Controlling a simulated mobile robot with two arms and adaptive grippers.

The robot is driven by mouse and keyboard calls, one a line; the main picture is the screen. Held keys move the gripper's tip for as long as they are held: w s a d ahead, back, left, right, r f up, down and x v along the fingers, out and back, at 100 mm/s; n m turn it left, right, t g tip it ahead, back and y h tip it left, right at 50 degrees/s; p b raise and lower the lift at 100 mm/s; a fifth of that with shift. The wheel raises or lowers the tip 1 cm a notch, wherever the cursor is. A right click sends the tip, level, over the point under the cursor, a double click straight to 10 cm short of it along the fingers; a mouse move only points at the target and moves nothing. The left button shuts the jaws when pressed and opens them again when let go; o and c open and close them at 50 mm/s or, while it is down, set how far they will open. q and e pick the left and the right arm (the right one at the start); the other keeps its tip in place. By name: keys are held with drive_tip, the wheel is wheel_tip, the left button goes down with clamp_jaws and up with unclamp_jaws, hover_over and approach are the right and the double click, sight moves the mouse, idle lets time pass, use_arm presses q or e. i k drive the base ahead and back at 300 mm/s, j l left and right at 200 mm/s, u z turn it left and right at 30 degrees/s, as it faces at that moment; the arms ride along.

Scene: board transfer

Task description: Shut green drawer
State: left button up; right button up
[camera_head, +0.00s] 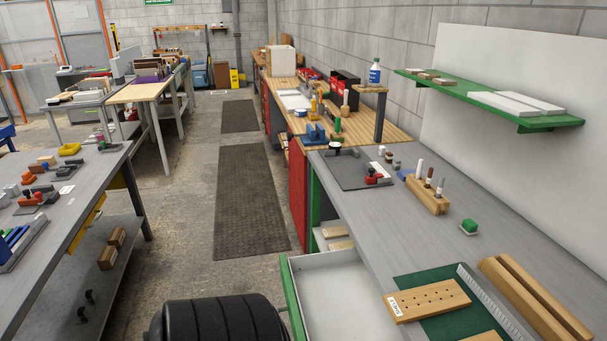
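The green drawer (293,306) is open at the bottom centre, pulled out to the left from under the grey workbench. Its green front panel faces left, and its pale inside (345,290) looks empty where it shows. The near part of the drawer is cut off by the bottom edge of the picture. A black ribbed rounded part, which seems to be mine, shows at the bottom edge just left of the drawer front. I cannot tell whether it touches the drawer. Neither of my grippers' fingers can be seen.
A grey table (75,215) stands at left. Dark floor mats (245,200) lie in the clear aisle.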

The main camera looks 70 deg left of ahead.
sight(331, 296)
drive_tip(key=u, duration=1.75)
drive_tip(key=j+u, duration=0.1)
drive_tip(key=j, duration=0.3)
drive_tip(key=k, duration=0.05)
